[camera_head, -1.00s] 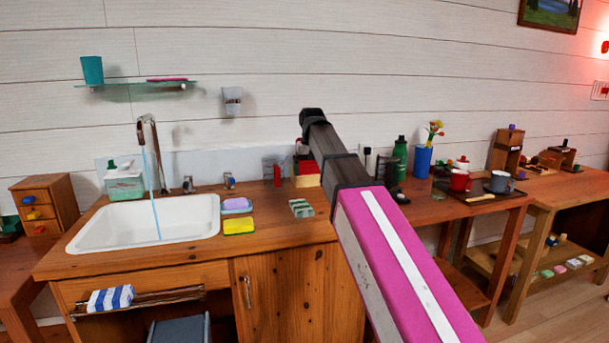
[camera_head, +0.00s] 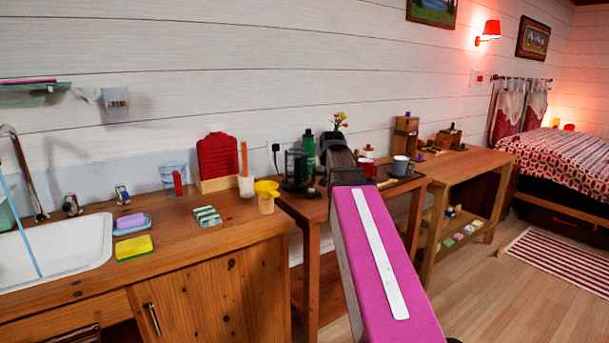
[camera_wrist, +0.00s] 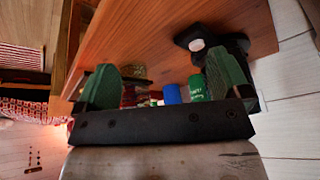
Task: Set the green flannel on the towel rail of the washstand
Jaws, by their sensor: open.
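A folded green and white striped cloth, which looks like the green flannel (camera_head: 207,216), lies flat on the wooden counter of the washstand (camera_head: 185,245), right of the sponge. The towel rail (camera_head: 82,335) is only partly in view at the lower left edge. My gripper (camera_wrist: 165,88) is open, with nothing between its green-padded fingers. In the head view my arm reaches over the table to the right of the washstand and hides the gripper. The cloth is not seen in the wrist view.
A yellow sponge (camera_head: 134,247), a soap dish (camera_head: 132,226) and a yellow cup (camera_head: 266,195) stand near the cloth. The white basin (camera_head: 70,255) is at left. A green bottle (camera_head: 308,152) and dark press (camera_head: 295,170) stand near my arm. Bare counter lies in front of the cloth.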

